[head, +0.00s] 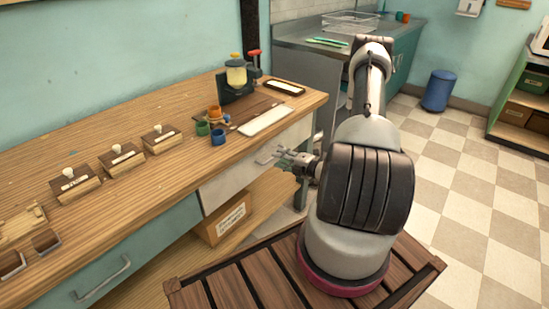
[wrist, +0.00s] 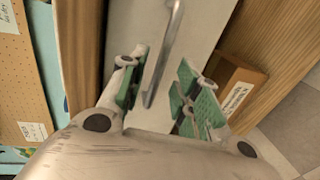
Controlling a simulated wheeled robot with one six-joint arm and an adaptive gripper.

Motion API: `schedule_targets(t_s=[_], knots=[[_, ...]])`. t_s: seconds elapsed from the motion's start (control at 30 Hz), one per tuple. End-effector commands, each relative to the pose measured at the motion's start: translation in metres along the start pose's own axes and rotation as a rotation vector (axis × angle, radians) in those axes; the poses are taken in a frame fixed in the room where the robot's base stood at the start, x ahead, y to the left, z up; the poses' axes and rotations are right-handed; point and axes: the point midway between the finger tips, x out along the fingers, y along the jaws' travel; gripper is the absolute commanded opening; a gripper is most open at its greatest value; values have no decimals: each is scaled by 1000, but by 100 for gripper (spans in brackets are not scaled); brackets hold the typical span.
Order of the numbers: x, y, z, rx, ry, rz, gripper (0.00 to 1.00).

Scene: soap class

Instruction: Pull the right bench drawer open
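The right bench drawer (head: 228,184) has a pale white front under the wooden worktop and looks flush with the bench. Its metal bar handle (head: 265,160) is near my gripper (head: 287,158). In the wrist view the pale drawer front (wrist: 203,28) fills the middle, and the handle (wrist: 172,30) runs between the two green-padded fingers of my gripper (wrist: 163,78). The fingers are apart, with a visible gap on both sides of the handle. I cannot tell how deep the handle sits between them.
A teal drawer (head: 150,250) with its own handle is at the left of the bench (head: 190,150). A cardboard box (head: 225,222) sits on the shelf below. Stamps, cups and a white tray (head: 265,121) stand on top. Tiled floor (head: 465,165) is clear at right.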

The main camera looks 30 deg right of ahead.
Motion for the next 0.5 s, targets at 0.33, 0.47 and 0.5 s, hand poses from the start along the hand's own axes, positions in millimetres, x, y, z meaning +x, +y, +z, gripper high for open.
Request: schedule_targets(t_s=[0.33,0.47,0.5], knots=[[37,0,-1,-2,0,0,32],[38,0,0,-2,-1,0,32],[38,0,0,-2,-1,0,32]])
